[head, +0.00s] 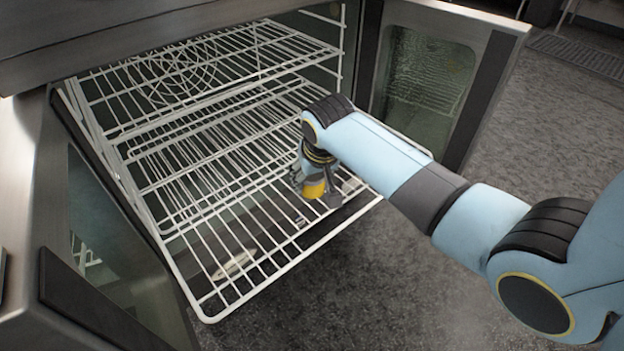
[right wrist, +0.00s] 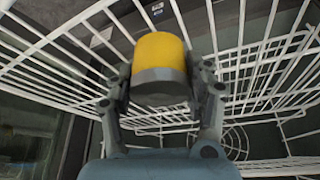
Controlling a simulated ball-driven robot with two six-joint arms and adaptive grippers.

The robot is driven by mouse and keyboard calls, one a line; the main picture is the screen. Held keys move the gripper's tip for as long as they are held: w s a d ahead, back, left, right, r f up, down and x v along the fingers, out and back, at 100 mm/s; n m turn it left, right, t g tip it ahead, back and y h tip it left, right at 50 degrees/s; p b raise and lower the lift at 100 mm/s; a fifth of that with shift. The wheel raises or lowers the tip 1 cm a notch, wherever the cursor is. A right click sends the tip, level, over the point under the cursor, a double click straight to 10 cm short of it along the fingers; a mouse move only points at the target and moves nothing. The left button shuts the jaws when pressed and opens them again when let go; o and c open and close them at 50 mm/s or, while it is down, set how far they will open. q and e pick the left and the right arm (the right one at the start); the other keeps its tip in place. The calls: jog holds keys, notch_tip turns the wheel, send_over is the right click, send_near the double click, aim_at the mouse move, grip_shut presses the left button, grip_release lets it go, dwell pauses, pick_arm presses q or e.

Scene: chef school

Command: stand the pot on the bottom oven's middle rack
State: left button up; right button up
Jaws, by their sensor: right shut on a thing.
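A small yellow pot (head: 314,189) with a grey band shows low in my right gripper in the head view. It also shows large in the right wrist view (right wrist: 160,54). My right gripper (head: 318,180) is shut on it, with one finger on each side. Gripper and pot are over the right part of the pulled-out wire rack (head: 205,319), whose front sticks out of the oven. I cannot tell whether the pot touches the wires. My wrist partly hides the pot in the head view. My left gripper is not in view.
Another wire rack (head: 130,133) is above, deeper inside the oven, with a round fan grille (head: 180,72) behind. Open glass doors flank the oven, left (head: 105,245) and right (head: 425,75). The pulled-out rack's left and front parts are clear.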

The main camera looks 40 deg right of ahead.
jog(key=shift+f, duration=0.1)
jog(key=o, duration=1.3)
jog(key=shift+c, duration=0.2)
jog(key=p+v, duration=0.4)
jog(key=v, duration=0.8)
